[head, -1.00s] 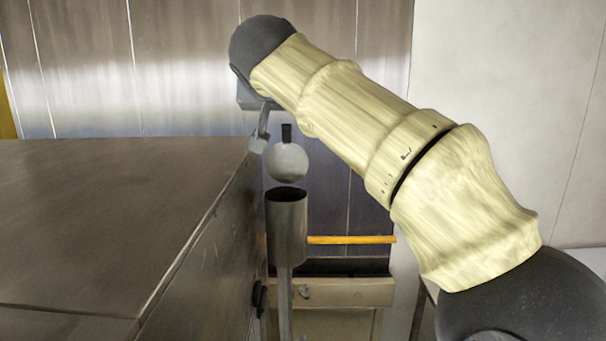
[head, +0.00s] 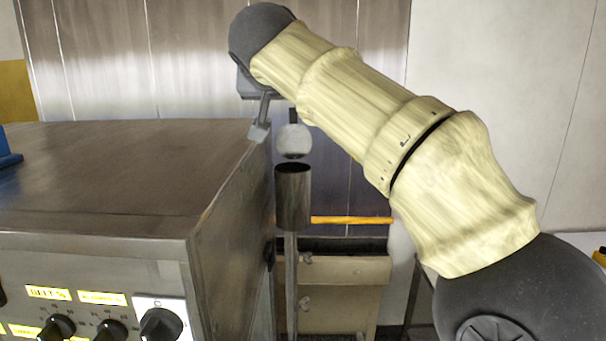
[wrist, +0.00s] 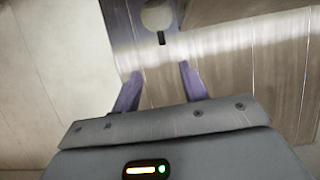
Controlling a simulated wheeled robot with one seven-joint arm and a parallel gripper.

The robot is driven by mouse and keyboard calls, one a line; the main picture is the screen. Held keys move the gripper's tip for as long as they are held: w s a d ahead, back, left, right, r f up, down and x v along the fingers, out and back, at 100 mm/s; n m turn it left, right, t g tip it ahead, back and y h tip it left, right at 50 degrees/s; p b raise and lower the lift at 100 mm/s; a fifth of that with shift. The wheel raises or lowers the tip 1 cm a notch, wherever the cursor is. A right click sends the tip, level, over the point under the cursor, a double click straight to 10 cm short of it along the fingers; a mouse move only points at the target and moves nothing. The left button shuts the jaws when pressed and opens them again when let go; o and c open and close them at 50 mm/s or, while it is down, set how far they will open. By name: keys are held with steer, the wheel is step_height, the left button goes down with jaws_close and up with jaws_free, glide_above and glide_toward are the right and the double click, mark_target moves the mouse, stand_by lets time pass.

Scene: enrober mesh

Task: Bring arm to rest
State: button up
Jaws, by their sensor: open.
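My arm (head: 360,105) reaches up from the lower right to the upper left in the head view, bent down at its far end. My gripper (head: 262,128) hangs there beside the upper right edge of the steel machine; one finger shows clearly. In the wrist view the two fingers of my gripper (wrist: 159,82) stand wide apart with nothing between them. A pale ball with a dark stub (head: 294,140) appears just right of the finger in the head view; it also shows beyond the fingertips in the wrist view (wrist: 157,16).
The steel machine (head: 120,180) with knobs and yellow labels fills the left. A metal cup on a post (head: 293,200) stands right of it, below the ball. An orange bar (head: 352,220) and a beige cabinet (head: 345,290) lie behind. A pale wall (head: 500,80) is at right.

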steer(key=w+d+f+t+h+b, duration=0.2)
steer(key=w+d+f+t+b, duration=0.15)
steer(key=w+f, duration=0.45)
steer(key=s+d+f+n+g+y+b, duration=0.2)
steer(key=s+f, duration=0.1)
steer(key=f, duration=1)
steer(key=s+d+f+n+g+y+b, duration=0.1)
steer(key=s+f+g+y+b, duration=0.1)
steer(key=f, duration=1.1)
steer(key=s+d+f+m+g+b, duration=0.1)
steer(key=s+d+f+g, duration=0.2)
steer(key=s+f, duration=0.5)
steer(key=s+d+f+m+g+h+b, duration=0.1)
steer(key=s+d+f+g, duration=0.3)
steer(key=s+f, duration=0.4)
steer(key=s+d+f+g+b, duration=0.2)
steer(key=s+d+f, duration=0.3)
steer(key=s+f, duration=0.3)
step_height(320, 180, down, 5)
steer(key=shift+s+d+r+m+g+h, duration=0.2)
steer(key=shift+m+g+h, duration=0.2)
steer(key=shift+g, duration=0.35)
